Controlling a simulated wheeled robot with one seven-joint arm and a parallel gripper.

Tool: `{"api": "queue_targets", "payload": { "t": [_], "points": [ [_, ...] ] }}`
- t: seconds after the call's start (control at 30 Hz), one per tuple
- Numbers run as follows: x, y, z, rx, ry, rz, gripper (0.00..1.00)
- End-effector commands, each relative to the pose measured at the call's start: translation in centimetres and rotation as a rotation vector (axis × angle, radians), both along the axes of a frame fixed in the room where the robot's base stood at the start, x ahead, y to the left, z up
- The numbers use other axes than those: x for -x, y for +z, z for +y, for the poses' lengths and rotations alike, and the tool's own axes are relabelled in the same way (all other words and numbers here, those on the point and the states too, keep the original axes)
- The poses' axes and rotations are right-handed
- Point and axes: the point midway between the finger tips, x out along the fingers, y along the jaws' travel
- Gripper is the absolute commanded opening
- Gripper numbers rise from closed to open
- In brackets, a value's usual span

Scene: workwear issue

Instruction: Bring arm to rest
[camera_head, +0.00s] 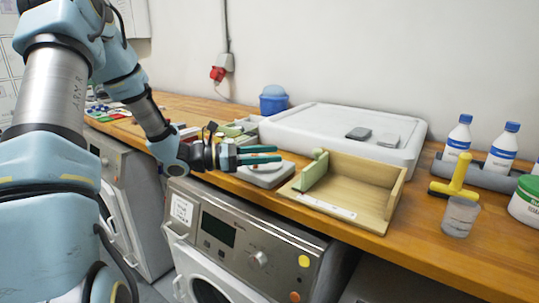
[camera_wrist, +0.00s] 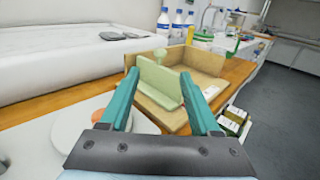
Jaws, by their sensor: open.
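My gripper (camera_head: 259,155) hangs over the front part of the wooden counter, reaching from the left toward the wooden tray. Its two teal fingers are apart with nothing between them; the wrist view shows them too (camera_wrist: 160,100). The wooden tray (camera_head: 373,208) stands on the counter just beyond the fingertips, with a pale green upright piece (camera_head: 314,172) at its left side. In the wrist view this green piece (camera_wrist: 160,82) shows beyond and between the fingers, apart from them. A flat grey-white device (camera_head: 266,176) lies below my gripper.
A large white box (camera_head: 345,125) with two small grey items on top stands behind. Bottles (camera_head: 459,136), a yellow-handled tool (camera_head: 457,178) and a clear cup (camera_head: 460,217) stand at the right. A washing machine (camera_head: 243,245) is under the counter. The air above the counter looks free.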

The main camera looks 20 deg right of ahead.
Motion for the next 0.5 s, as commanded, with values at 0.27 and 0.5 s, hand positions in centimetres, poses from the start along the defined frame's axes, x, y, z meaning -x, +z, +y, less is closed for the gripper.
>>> {"api": "queue_targets", "payload": {
  "t": [0.27,0.5],
  "points": [
    [0.9,-0.4,0.4,-0.040,-0.028,-0.035,0.63],
    [7.7,-5.3,7.4,-0.433,-0.308,-0.409,0.63]
  ]
}}
